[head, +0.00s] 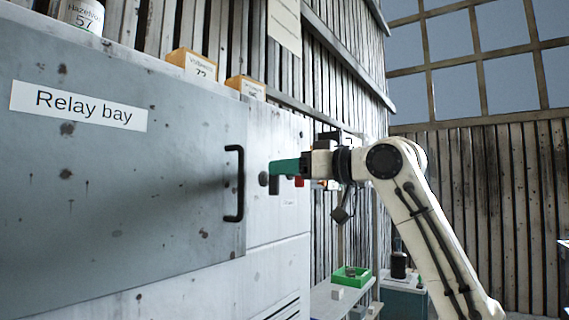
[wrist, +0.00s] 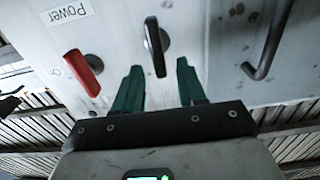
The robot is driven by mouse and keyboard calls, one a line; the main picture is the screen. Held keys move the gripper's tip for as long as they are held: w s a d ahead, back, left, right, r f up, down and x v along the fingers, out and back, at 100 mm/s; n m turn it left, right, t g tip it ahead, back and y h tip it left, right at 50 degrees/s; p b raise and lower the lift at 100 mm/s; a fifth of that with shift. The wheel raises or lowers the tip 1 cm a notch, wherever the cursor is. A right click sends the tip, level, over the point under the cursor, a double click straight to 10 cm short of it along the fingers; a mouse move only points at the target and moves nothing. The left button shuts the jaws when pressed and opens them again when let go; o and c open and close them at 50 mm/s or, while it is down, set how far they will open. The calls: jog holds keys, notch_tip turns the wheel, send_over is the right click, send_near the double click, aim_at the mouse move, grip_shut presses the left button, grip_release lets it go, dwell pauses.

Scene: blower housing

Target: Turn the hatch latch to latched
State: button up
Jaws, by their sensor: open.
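The hatch (head: 120,190) is a grey panel labelled "Relay bay" with a black bar handle (head: 235,183); it looks closed. What looks like the hatch latch, a black lever on a round base, is on the panel just right of it in the head view (head: 263,178). In the wrist view the latch lever (wrist: 155,45) points along the picture's vertical. My gripper (head: 280,168) has green fingers facing the panel. In the wrist view the fingers (wrist: 158,78) are open, one on each side of the lever's lower end. I cannot tell whether they touch it.
A red lever (wrist: 84,73) beside a "Power" label (wrist: 67,13) sits close left of my fingers in the wrist view. The handle (wrist: 268,42) is to the right. Boxes (head: 191,64) and a can (head: 83,14) stand on top. A green tray (head: 351,277) is on a low shelf.

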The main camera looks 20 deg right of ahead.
jog(key=shift+w+a, duration=0.3)
jog(key=shift+w, duration=0.15)
grip_shut()
